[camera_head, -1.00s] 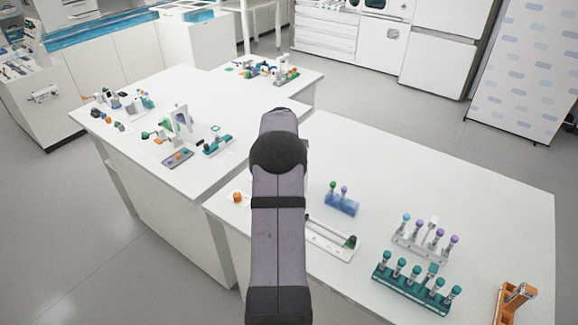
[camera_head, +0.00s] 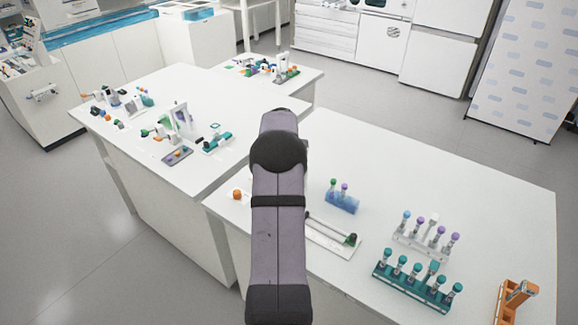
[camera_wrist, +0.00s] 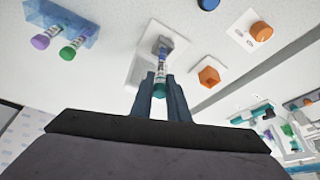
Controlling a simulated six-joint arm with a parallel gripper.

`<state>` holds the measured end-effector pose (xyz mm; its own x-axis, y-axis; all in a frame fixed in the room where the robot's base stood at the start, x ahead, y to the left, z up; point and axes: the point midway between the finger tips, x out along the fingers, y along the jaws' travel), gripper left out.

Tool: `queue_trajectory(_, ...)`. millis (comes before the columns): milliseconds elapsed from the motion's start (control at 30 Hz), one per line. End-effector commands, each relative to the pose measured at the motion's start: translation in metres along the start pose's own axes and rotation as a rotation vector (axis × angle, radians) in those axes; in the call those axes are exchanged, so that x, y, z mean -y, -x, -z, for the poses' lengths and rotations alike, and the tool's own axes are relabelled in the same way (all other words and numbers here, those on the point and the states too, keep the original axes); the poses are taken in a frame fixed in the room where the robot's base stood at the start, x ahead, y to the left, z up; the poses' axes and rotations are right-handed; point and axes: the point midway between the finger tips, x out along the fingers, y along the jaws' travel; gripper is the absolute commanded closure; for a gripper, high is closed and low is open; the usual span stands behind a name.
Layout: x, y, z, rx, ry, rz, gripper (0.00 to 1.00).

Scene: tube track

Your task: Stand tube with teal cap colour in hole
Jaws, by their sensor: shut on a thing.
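My gripper (camera_wrist: 174,98) is shut on a tube with a teal cap (camera_wrist: 160,90) in the wrist view. The cap sits between the fingertips, and the clear tube body (camera_wrist: 161,66) points away from my gripper. Its far end overlaps a small grey holder (camera_wrist: 163,42) on a white plate (camera_wrist: 144,70). I cannot tell whether the tube end is inside a hole there or just in front of it. In the head view my own arm hides my gripper, the held tube and that holder.
A blue rack (camera_head: 342,203) holds a green-capped and a purple-capped tube. A teal rack (camera_head: 412,290) and a clear rack (camera_head: 420,247) hold several tubes at the right. An orange holder (camera_head: 514,300) stands at the right edge. A white tray (camera_head: 330,238) lies beside my arm.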

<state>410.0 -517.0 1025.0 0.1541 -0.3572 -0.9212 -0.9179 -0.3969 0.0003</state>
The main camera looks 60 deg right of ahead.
Motion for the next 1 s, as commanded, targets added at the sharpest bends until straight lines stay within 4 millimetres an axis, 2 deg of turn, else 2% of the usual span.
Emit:
queue_trajectory(700, 0.0000, -0.0054, -0.0023, 0.000, 0.000, 0.000, 1.00)
queue_trajectory(733, 0.0000, -0.0054, -0.0023, 0.000, 0.000, 0.000, 0.78)
queue_trajectory(800, 0.0000, -0.0053, -0.0023, 0.000, 0.000, 0.000, 0.64)
queue_trajectory(1000, 0.0000, -0.0053, -0.0022, 0.000, 0.000, 0.000, 0.64)
